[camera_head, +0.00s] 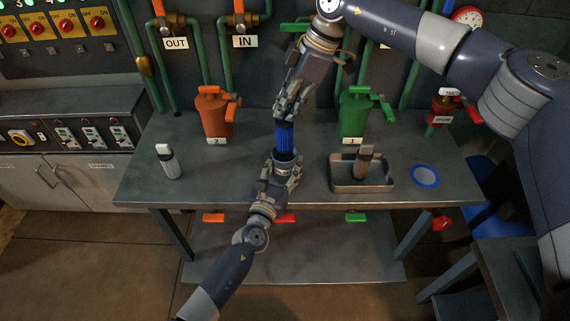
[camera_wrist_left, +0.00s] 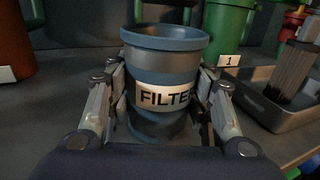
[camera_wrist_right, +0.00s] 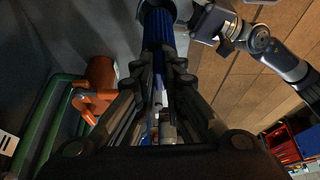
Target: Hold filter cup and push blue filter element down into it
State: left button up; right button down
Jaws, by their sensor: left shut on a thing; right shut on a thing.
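The filter cup (camera_wrist_left: 160,100) is a grey-blue cylinder with a FILTER label. It stands upright between the fingers of my left gripper (camera_wrist_left: 163,110), which is shut on it; the cup also shows in the head view (camera_head: 285,162). The blue filter element (camera_head: 285,137) is a ribbed blue cylinder, upright above the cup. My right gripper (camera_head: 287,112) is shut on its upper end from above. The element's lower end is at the cup's mouth in the head view; how deep it sits cannot be told. The element also shows in the right wrist view (camera_wrist_right: 158,28).
An orange housing (camera_head: 213,115) marked 2 and a green housing (camera_head: 353,115) marked 1 stand behind. A blue ring (camera_head: 425,176) lies right, a small bottle (camera_head: 168,162) stands left on the bench.

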aim_at(287, 140)
jog(key=shift+f, duration=0.2)
dwell(0.4)
jog(key=shift+f, duration=1.3)
jog(key=shift+f, duration=2)
jog(key=shift+f, duration=0.15)
jog(key=shift+f, duration=1.6)
jog(key=c, duration=1.6)
grip_release()
